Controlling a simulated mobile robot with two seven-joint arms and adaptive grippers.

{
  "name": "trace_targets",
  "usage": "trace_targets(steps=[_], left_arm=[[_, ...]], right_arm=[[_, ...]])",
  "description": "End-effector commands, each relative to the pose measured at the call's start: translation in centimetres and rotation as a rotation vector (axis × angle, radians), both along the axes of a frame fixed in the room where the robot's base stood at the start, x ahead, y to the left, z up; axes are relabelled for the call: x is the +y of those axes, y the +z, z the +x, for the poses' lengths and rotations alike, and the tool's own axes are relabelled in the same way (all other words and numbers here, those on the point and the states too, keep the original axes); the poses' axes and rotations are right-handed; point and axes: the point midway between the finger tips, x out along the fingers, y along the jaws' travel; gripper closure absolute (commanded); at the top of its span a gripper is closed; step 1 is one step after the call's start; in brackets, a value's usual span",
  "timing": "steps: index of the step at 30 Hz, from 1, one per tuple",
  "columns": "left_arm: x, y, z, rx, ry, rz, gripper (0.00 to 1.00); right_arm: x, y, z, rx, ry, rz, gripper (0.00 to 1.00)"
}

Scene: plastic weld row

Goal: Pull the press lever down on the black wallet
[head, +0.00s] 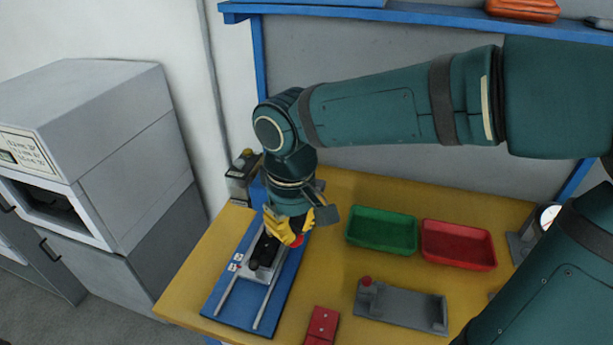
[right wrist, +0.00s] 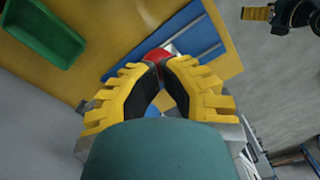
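The black wallet (head: 264,251) lies on a grey plate of the press fixture, whose blue base (head: 231,302) carries two pale rails. A red knob (head: 297,241), seemingly the press lever's end, shows beside my right gripper (head: 285,232). The knob also appears just past the fingertips in the right wrist view (right wrist: 155,55). My right gripper's yellow fingers are drawn together, with their tips nearly meeting at the knob; contact is hard to tell. The gripper hides most of the lever. Part of my left gripper (right wrist: 257,14) shows at the right wrist view's upper edge.
A green bin (head: 381,231) and a red bin (head: 458,244) stand right of the fixture. A grey fixture with a red knob (head: 400,306) and a red block (head: 322,325) lie nearer. A grey machine (head: 95,150) stands left of the yellow table (head: 195,280).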

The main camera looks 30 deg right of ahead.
Motion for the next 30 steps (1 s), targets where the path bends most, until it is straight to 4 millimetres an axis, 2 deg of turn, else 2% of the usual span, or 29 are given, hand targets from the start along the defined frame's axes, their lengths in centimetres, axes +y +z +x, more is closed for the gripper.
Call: trace_targets(steps=[8,16,30], left_arm=[[0.0,0.0,0.0,0.0,0.0,0.0,0.12],[0.0,-1.0,0.0,0.0,0.0,0.0,0.12],[0.0,-0.9,0.0,0.0,0.0,0.0,0.12]], right_arm=[[0.0,-0.1,0.0,0.002,0.0,0.0,1.0],[0.1,-1.5,-0.2,0.003,0.0,-0.001,1.0],[0.1,-1.6,-0.2,0.003,0.0,-0.001,1.0]])
